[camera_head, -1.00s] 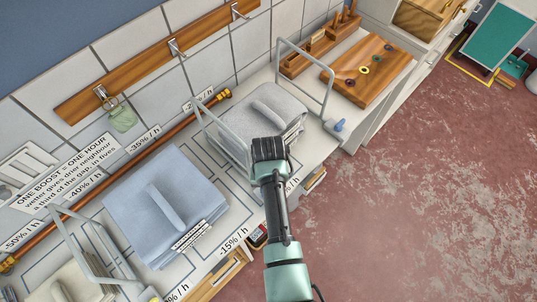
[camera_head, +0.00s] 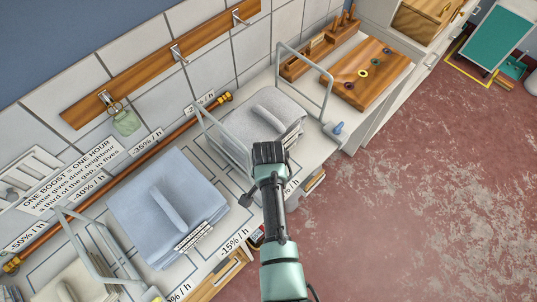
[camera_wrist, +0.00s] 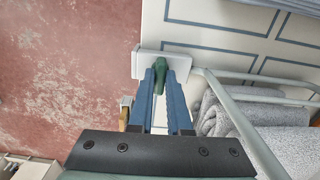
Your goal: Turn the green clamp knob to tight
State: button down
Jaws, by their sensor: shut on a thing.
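The green clamp knob (camera_wrist: 160,77) shows in the wrist view between my fingertips. It sits against a white block (camera_wrist: 178,62) at the edge of the white worktop. My gripper (camera_wrist: 163,82) has blue fingers, one on each side of the knob, and is shut on it. The fingers hide part of the knob, and I cannot read a tight mark. In the head view my arm covers the knob.
Folded grey cloth (camera_head: 262,125) and folded blue cloth (camera_head: 165,205) lie on the worktop. Metal rail frames (camera_head: 305,85) stand close to my arm. A wooden board (camera_head: 368,75) lies at the far end. The red floor to the right is open.

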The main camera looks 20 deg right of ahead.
jog(key=shift+w+r, duration=0.1)
dwell(0.3)
jog(key=c, duration=0.9)
grip_release()
jog(key=shift+o, duration=0.2)
notch_tip(320, 180, up, 13)
jog(key=b, duration=0.1)
jog(key=shift+b, duration=0.3)
